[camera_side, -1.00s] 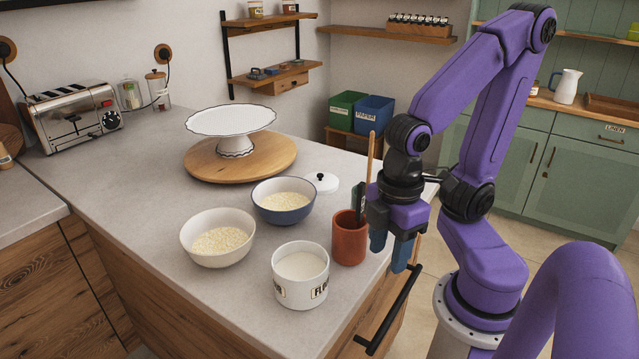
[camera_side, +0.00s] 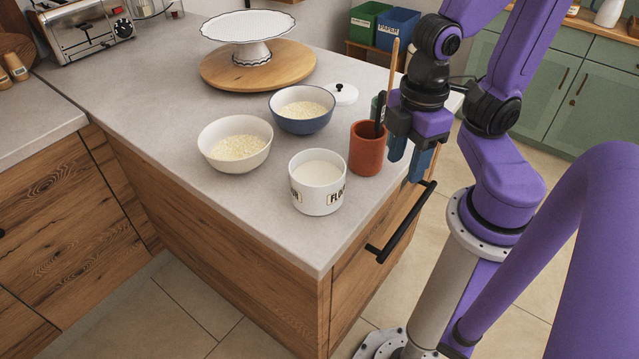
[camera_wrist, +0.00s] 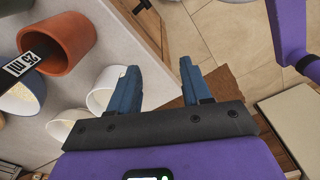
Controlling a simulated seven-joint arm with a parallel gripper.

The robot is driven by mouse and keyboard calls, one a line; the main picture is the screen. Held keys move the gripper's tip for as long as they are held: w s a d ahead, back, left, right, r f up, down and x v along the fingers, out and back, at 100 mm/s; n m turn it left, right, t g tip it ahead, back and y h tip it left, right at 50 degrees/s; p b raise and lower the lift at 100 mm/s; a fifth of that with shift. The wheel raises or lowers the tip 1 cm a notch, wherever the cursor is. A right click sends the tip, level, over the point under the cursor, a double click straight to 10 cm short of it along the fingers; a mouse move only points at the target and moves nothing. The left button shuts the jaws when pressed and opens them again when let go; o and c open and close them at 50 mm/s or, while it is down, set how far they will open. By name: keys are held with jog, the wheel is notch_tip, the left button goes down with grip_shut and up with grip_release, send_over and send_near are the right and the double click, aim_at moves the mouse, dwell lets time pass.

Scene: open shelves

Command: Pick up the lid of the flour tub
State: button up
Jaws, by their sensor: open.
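The lid (camera_side: 343,93), white with a black knob, lies flat on the counter behind the blue bowl. The flour tub (camera_side: 318,185) stands uncovered near the counter's front corner, with white contents and a dark-lettered label. My gripper (camera_side: 408,164), with blue fingers, is open and empty, pointing down just right of the terracotta pot, by the counter edge. It is apart from the lid, which lies beyond the pot. In the wrist view the open fingers (camera_wrist: 160,68) are over the drawer side and floor. The lid cannot be made out there.
The terracotta pot (camera_side: 367,151) holds tall utensils close beside my gripper. A blue bowl (camera_side: 302,124) and a white bowl (camera_side: 236,162) hold pale contents. A cake stand (camera_side: 251,52) stands on a round wooden board (camera_side: 221,75). A black drawer handle (camera_side: 402,224) projects below the counter edge.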

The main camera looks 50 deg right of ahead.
jog(key=shift+o, duration=0.3)
jog(key=w+d+r+m+t+h, duration=0.1)
jog(key=w+d+r+m, duration=0.15)
jog(key=w+m, duration=0.65)
jog(key=w+d+r+m, duration=0.1)
jog(key=w+d+m, duration=0.25)
jog(key=w, duration=0.95)
jog(key=m+h, duration=0.3)
jog(key=m, duration=1.1)
send_over(339, 85)
jog(key=s+a, duration=0.1)
notch_tip(339, 85, down, 9)
jog(key=shift+s+a, duration=0.1)
jog(key=shift+a, duration=0.05)
jog(key=shift+a+x, duration=0.2)
jog(key=shift+x, duration=1.25)
jog(key=shift+a+x, duration=0.2)
jog(key=shift+x, duration=1.25)
jog(key=shift+f, duration=0.1)
grip_shut()
